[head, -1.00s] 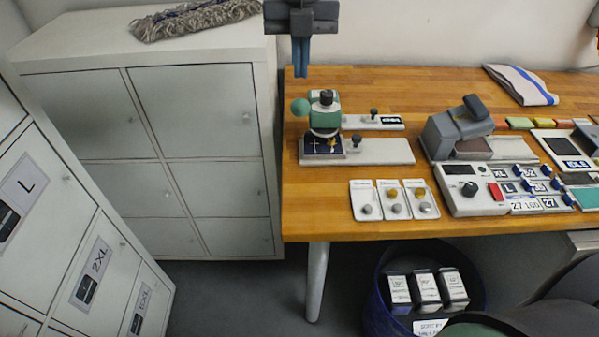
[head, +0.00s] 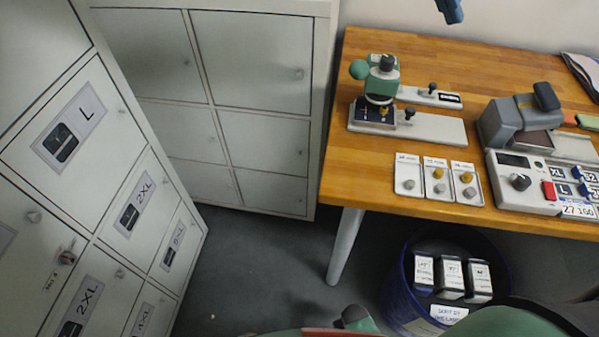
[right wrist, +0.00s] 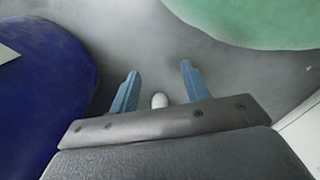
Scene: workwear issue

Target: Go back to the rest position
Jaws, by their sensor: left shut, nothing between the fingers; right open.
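My left gripper (head: 450,10) shows only in part at the top edge of the head view, above the back of the wooden table. Its blue fingers are together with nothing between them; the rest of it is out of the picture. My right gripper (right wrist: 158,88) shows in the right wrist view with its two blue fingers apart. It points over the grey floor, beside a dark blue round thing that looks like the bin. A small white rounded shape (right wrist: 159,100) shows between the finger bases; I cannot tell what it is.
The wooden table (head: 370,165) carries a green press (head: 380,80), cards with knobs (head: 438,180) and a grey device (head: 520,182). A blue bin (head: 397,300) with boxes stands below. White lockers (head: 250,60) stand at left. Grey floor (head: 255,265) between is clear.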

